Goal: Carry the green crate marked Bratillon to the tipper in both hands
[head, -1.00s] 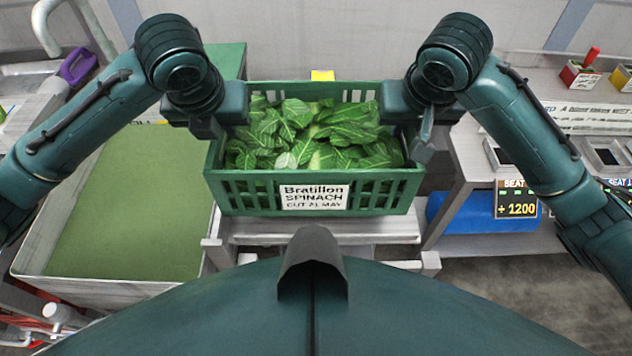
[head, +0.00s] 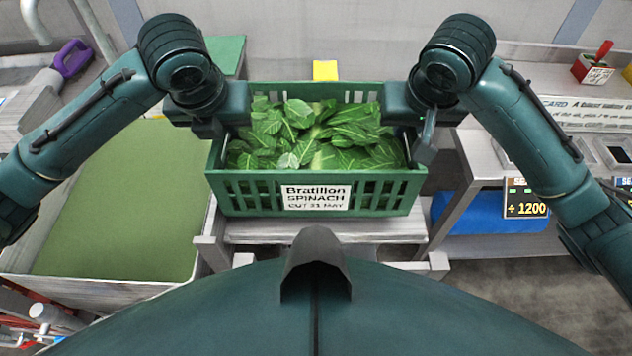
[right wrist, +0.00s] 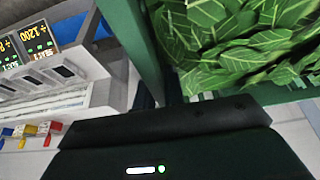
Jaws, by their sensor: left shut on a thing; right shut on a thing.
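The green crate (head: 240,208) carries a white label reading Bratillon SPINACH and is full of green spinach leaves (head: 310,135). It hangs level between my two arms in the middle of the head view. My left gripper (head: 222,125) is shut on its left end wall. My right gripper (head: 408,128) is shut on its right end wall; the fingertips are mostly hidden by the wrist. In the right wrist view the crate wall (right wrist: 135,40) and leaves (right wrist: 235,40) show beyond the gripper body. I cannot make out which thing is the tipper.
A pale stand (head: 320,230) shows below the crate. A large tub with green contents (head: 125,205) is at left. A bench at right holds scales with a display (head: 525,198), with a blue roll (head: 480,215) beneath. A yellow block (head: 325,70) shows behind the crate.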

